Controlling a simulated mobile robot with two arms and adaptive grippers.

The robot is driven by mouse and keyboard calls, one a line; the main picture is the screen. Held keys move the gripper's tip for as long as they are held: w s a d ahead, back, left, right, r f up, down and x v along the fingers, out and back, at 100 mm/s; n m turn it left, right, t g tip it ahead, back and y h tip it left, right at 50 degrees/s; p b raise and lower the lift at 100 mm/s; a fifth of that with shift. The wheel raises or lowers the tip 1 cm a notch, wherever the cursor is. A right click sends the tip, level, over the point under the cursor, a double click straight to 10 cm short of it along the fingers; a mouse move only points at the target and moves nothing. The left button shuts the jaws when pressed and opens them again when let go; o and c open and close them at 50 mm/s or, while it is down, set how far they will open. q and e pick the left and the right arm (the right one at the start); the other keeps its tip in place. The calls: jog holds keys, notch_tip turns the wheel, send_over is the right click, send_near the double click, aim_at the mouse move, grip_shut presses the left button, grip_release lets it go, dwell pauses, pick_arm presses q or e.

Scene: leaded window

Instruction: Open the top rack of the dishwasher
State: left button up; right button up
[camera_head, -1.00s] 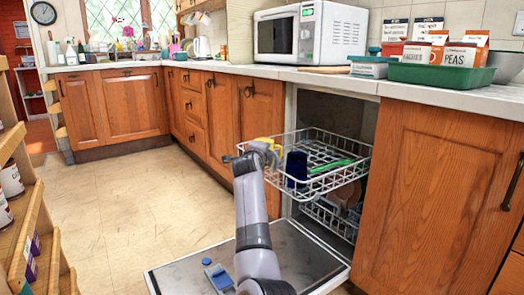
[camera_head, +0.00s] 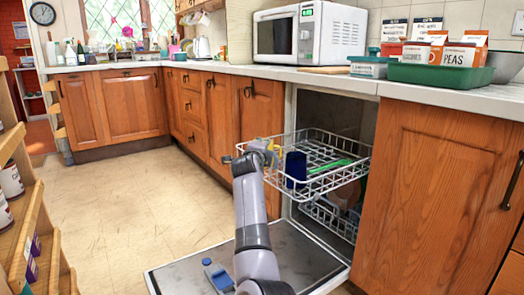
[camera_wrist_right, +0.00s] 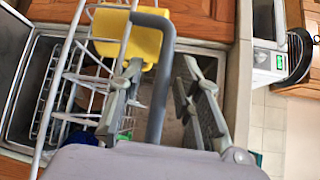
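The white wire top rack (camera_head: 335,184) of the dishwasher stands pulled out past the cabinet front. It holds a dark blue cup (camera_head: 296,168), a green item (camera_head: 331,166) and a yellow item (camera_head: 274,150). My right gripper (camera_head: 264,148) is at the rack's front left part and hides some of it. In the right wrist view, my right gripper's fingers (camera_wrist_right: 163,100) are spread. A grey curved bar (camera_wrist_right: 160,75), seemingly the rack's handle, runs between them; I cannot tell whether they touch it. The yellow item (camera_wrist_right: 128,38) lies beyond. My left gripper is out of view.
The dishwasher door (camera_head: 195,272) lies open and low, with a blue-and-grey piece (camera_head: 216,274) on it. The lower rack (camera_head: 330,217) sits inside. A shelf with cans (camera_head: 10,181) stands at the left. The floor (camera_head: 110,210) between is clear.

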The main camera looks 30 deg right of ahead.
jog(key=v, duration=0.7)
jog(key=shift+s+a, duration=0.15)
jog(key=shift+s, duration=0.05)
jog(key=shift+r, duration=0.1)
dwell(0.3)
